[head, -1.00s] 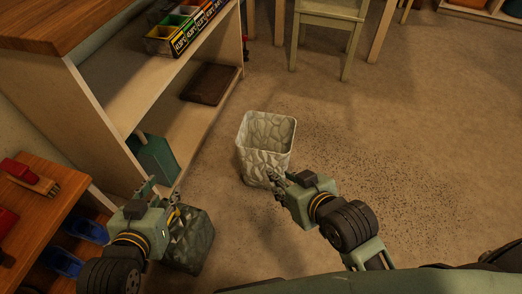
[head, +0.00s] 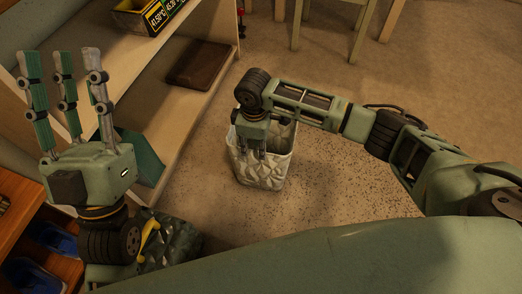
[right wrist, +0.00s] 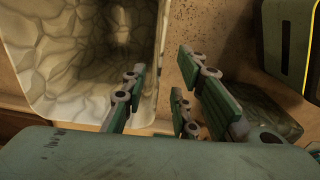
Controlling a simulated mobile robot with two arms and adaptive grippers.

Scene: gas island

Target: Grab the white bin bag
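A white, crinkled bin bag (head: 262,172) shows as a pale square open-topped container on the floor in the middle of the head view. In the right wrist view the white bin bag (right wrist: 75,75) fills the upper left, with its open inside visible. My right gripper (head: 251,152) points down at its near left rim. In the right wrist view my right gripper (right wrist: 165,95) is open, with one finger overlapping the bag's wall and the others right of it. Contact is unclear. My left gripper (head: 64,65) is open and empty, fingers pointing up, left of the bag.
A shelf unit (head: 190,105) holds a brown flat item (head: 201,65). Chair legs (head: 330,30) are at the back. Floor right of the bag is clear.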

